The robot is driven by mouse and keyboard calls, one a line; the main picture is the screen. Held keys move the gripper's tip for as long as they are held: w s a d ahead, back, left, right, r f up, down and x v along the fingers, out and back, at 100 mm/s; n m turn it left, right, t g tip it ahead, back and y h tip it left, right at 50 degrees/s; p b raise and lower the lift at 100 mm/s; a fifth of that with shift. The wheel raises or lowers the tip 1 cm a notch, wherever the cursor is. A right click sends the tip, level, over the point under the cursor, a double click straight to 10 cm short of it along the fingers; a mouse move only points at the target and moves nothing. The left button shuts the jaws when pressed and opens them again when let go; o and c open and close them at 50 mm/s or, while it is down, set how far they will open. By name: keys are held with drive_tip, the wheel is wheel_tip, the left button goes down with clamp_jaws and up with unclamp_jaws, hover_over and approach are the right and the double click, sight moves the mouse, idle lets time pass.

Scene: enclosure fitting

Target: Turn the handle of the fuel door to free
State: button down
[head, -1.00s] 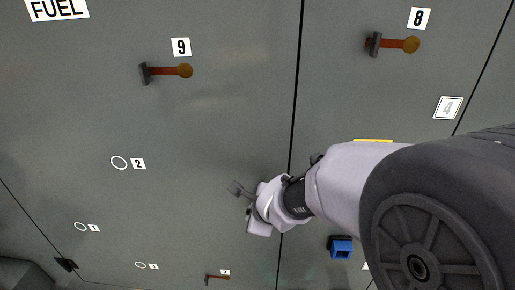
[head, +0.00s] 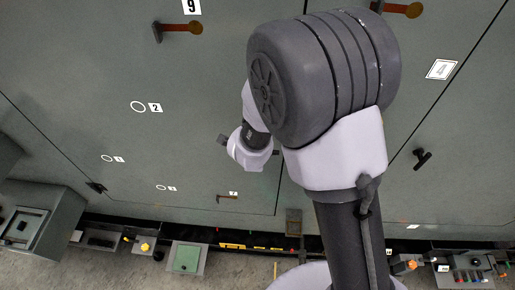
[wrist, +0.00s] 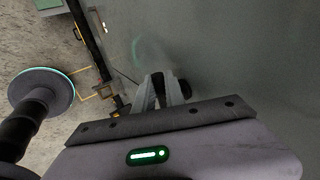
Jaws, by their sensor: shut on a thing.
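The fuel door (head: 120,65) is the large grey-green panel filling the left of the head view. Its rusty lever (head: 178,27) by label 9 has a dark end and lies about level. A smaller rusty lever (head: 228,197) by label 7 is low on the door. My gripper (head: 222,140) is close to the door between these levers. In the wrist view my gripper (wrist: 165,90) is shut on a dark rounded handle (wrist: 186,87), which shows just beside the fingertips. The fingers hide most of this handle, and its angle cannot be told.
A second panel to the right carries a rusty lever (head: 402,9) at the top and a black T-shaped handle (head: 422,158). Boxes and controls, including a green-topped box (head: 187,257), stand along the floor below. My arm hides the middle.

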drive_tip(key=c, duration=1.7)
unclamp_jaws()
drive_tip(key=p+v, duration=0.7)
drive_tip(key=v, duration=1)
drive_tip(key=shift+r, duration=0.2)
